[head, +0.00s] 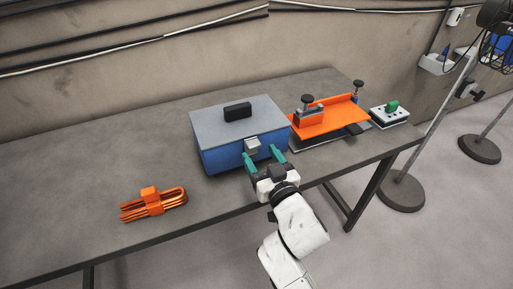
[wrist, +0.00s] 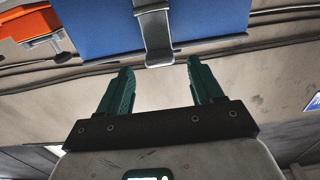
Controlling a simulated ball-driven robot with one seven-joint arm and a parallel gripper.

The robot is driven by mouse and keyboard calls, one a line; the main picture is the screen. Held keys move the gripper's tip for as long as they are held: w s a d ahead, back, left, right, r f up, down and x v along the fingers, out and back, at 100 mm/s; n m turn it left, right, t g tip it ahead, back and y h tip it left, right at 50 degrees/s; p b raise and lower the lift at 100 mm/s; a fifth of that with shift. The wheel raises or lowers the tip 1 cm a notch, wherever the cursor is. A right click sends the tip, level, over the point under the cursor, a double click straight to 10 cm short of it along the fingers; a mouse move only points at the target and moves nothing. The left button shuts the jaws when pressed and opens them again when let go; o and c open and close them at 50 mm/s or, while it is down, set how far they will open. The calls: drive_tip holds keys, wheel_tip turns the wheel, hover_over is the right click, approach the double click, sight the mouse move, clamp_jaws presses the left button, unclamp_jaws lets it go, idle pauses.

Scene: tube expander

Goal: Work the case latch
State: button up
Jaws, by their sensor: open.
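The blue case (head: 222,155) with a grey lid (head: 212,120) and a black handle (head: 237,110) sits closed on the table. Its grey metal latch (head: 252,146) is on the front face, near the lid seam. In the wrist view the latch (wrist: 156,35) hangs over the case's blue front (wrist: 205,22). My gripper (head: 262,158) is in front of the case, with its two green fingers apart and pointing at the latch area. In the wrist view my gripper (wrist: 157,75) is open and empty, with the latch lying beyond the fingertips and roughly between them. I cannot tell whether the fingers touch the case.
An orange cable bundle (head: 153,204) lies on the table at left. An orange clamped plate (head: 330,118) stands right of the case, with a grey box with a green part (head: 389,115) beyond. The table (head: 85,215) is bare at front left. Stands with round bases (head: 401,192) are on the floor at right.

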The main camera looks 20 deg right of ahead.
sight(255, 148)
drive_tip(key=shift+w, duration=1.55)
drive_tip(key=shift+c, duration=0.4)
clamp_jaws()
